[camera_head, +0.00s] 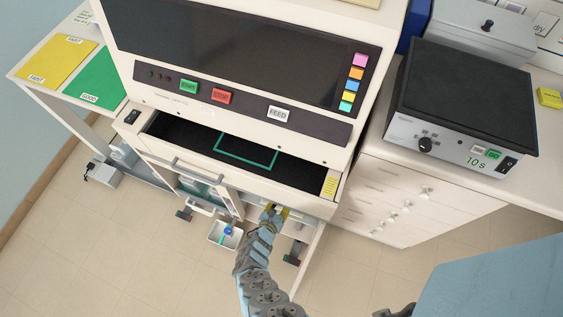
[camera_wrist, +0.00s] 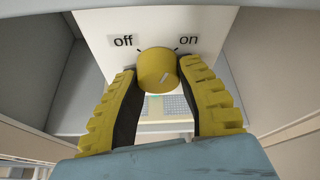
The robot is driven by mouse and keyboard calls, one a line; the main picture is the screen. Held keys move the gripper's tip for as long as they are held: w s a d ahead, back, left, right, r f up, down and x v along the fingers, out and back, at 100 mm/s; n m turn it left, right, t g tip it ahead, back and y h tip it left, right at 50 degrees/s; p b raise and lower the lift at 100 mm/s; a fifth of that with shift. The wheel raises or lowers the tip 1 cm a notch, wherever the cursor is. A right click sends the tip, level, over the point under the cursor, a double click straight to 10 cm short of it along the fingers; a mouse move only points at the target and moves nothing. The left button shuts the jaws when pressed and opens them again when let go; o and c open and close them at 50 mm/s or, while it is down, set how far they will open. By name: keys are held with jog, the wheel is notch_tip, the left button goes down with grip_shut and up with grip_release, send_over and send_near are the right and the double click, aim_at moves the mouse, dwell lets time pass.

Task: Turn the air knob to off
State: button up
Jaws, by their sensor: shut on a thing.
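The air knob (camera_wrist: 157,68) is a round yellow dial on a white panel (camera_wrist: 205,22) in the wrist view. The word "off" is printed to its upper left and "on" to its upper right. A small light mark shows on the knob's lower right face; I cannot tell surely which word it relates to. My gripper (camera_wrist: 156,73), with yellow ribbed fingers and dark inner pads, is shut on the knob from both sides. In the head view my gripper (camera_head: 272,212) reaches under the machine's front drawer, and the knob cannot be made out there.
The open black-lined drawer (camera_head: 190,132) juts out above my gripper. A small white tray with a blue item (camera_head: 229,231) is close to the left of my arm. White drawers (camera_head: 385,200) stand to the right. The floor in front is largely clear.

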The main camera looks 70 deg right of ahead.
jog(key=n+g+b, duration=0.1)
jog(key=b, duration=0.1)
jog(key=n+g+b, duration=0.1)
jog(key=n+b, duration=0.1)
jog(key=b, duration=0.1)
jog(key=shift+f, duration=0.3)
jog(key=n+g+b, duration=0.1)
jog(key=b, duration=0.2)
jog(key=shift+n+g, duration=0.3)
jog(key=shift+n, duration=0.1)
jog(key=n+g+b, duration=0.1)
jog(key=b, duration=0.1)
jog(key=n+h+b, duration=0.1)
jog(key=n+b, duration=0.1)
jog(key=shift+r+g+b, duration=0.15)
jog(key=shift+g+b, duration=0.25)
jog(key=shift+r+n+h+b, duration=0.2)
jog(key=shift+n+h+b, duration=0.1)
jog(key=shift+n+b, duration=0.35)
jog(key=o, duration=1.2)
